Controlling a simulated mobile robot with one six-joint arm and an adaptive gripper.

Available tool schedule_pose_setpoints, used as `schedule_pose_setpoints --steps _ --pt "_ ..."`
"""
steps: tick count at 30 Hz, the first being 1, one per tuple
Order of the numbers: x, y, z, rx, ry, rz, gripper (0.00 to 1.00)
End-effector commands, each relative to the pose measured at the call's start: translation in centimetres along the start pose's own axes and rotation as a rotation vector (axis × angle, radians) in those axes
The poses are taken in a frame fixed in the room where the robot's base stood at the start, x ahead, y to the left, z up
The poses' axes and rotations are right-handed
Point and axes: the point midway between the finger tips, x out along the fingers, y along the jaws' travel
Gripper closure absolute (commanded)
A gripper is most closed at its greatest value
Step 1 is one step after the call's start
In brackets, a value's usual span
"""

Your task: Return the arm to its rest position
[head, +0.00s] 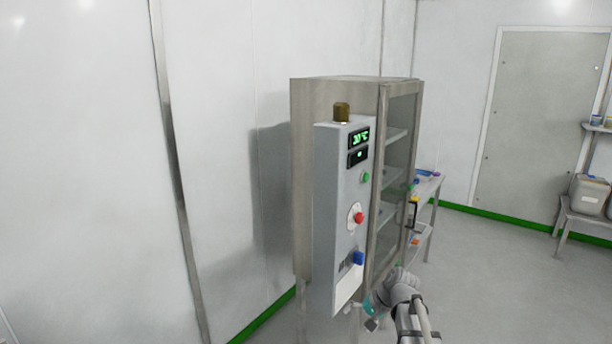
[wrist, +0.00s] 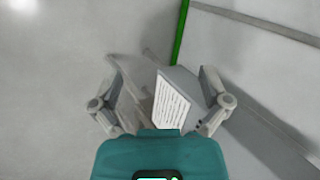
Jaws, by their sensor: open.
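My arm (head: 408,300) reaches up from the bottom edge in the head view, bent in front of the lower part of a steel cabinet. My gripper (head: 371,322) is small there, close to the lower end of the cabinet's grey control box. In the wrist view my gripper (wrist: 160,75) has its two fingers spread wide with nothing held between them. A white printed label (wrist: 172,103) on a grey surface shows beyond and between the fingers. I cannot tell the exact gap to it.
The cabinet (head: 300,180) has a glass door and a control box (head: 330,210) with displays and coloured buttons. A side table (head: 428,186) with small items stands behind it. A bench with a container (head: 590,196) is at the far right. The floor (head: 500,270) at right is clear.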

Motion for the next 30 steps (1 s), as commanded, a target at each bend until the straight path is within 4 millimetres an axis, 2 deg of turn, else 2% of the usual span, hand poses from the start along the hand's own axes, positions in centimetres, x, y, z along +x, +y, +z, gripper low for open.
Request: schedule_pose_setpoints --steps 1,3,9,12,18,30 --pt "0.2 0.8 2.2 -0.044 -0.005 0.059 0.04" --pt "0.4 2.1 4.2 -0.104 -0.012 0.146 0.04" --pt "0.1 5.5 9.2 -0.266 -0.038 0.383 0.04" --pt "-0.4 6.9 10.9 -0.326 -0.052 0.474 0.04" --pt "-1.0 8.2 12.3 -0.385 -0.067 0.571 0.04" --pt "-1.1 8.3 12.3 -0.392 -0.068 0.583 0.04"
